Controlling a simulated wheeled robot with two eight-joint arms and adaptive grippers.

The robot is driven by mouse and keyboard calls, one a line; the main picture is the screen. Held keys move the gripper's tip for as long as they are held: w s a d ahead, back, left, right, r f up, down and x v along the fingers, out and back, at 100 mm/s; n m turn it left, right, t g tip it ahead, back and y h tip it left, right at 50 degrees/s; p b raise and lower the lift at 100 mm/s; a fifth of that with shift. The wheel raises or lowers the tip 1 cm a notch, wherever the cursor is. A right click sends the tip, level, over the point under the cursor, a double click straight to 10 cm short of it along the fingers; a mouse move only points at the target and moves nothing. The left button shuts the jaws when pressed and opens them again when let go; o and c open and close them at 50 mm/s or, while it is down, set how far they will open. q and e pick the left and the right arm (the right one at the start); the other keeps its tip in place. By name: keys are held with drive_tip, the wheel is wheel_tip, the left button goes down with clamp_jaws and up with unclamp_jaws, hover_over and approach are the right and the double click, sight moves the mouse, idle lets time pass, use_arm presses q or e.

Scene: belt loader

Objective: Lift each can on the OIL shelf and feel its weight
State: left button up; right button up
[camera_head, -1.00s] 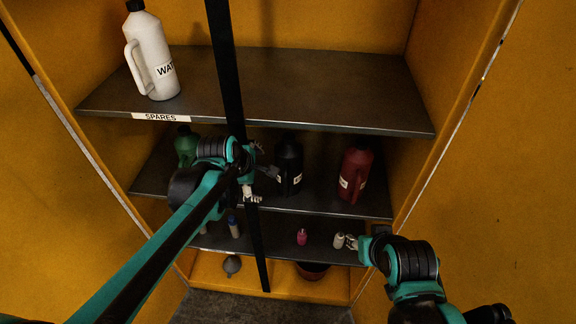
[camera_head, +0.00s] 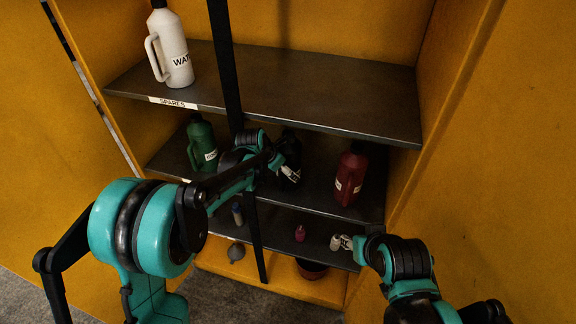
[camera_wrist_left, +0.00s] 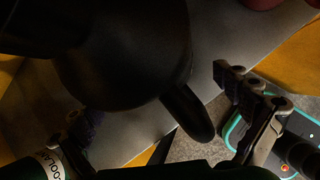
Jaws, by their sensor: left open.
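A green can (camera_head: 202,145) stands left on the middle shelf (camera_head: 322,188), and a red can (camera_head: 351,175) stands right. A black can with a handle, mostly hidden in the head view, is between them and fills the upper left wrist view (camera_wrist_left: 120,50). My left gripper (camera_head: 290,172) is open at the black can, with fingers on either side in the wrist view; I cannot tell whether they touch it. No OIL label is readable.
A white jug (camera_head: 169,50) stands on the top shelf marked SPARES (camera_head: 300,85). A dark vertical strap (camera_head: 224,60) hangs before the shelves. A pink bottle (camera_head: 300,233) and a blue-capped bottle (camera_head: 237,214) are on the lower shelf. Yellow cabinet walls flank both sides.

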use_arm(q)
drive_tip(key=shift+x, duration=1.1)
drive_tip(key=shift+a, duration=0.1)
drive_tip(key=shift+c, duration=0.3)
drive_tip(key=shift+r, duration=0.1)
drive_tip(key=c, duration=1.9)
drive_tip(key=shift+r, duration=0.15)
drive_tip(key=shift+c, duration=0.2)
drive_tip(key=s+a+r+p, duration=0.2)
drive_tip(key=s+a+r, duration=0.1)
drive_tip(key=s+a, duration=0.7)
drive_tip(key=s, duration=0.4)
drive_tip(key=shift+s, duration=0.4)
